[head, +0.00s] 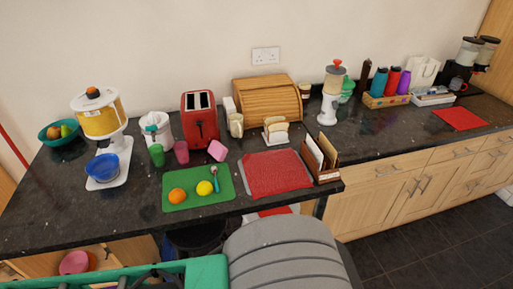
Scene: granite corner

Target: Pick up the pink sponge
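The pink sponge (217,150) is a small light-pink block on the dark granite counter (120,212). It lies just right of a pink cup (181,151), in front of the red toaster (200,118), and behind the green cutting board (172,203). Nothing covers it. I cannot make out my gripper in the head view, and nothing is near the sponge that looks like its fingers.
A green cup (157,155) stands left of the pink cup. A red mat (278,174) is to the right. A cream mug (236,125) stands behind right.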

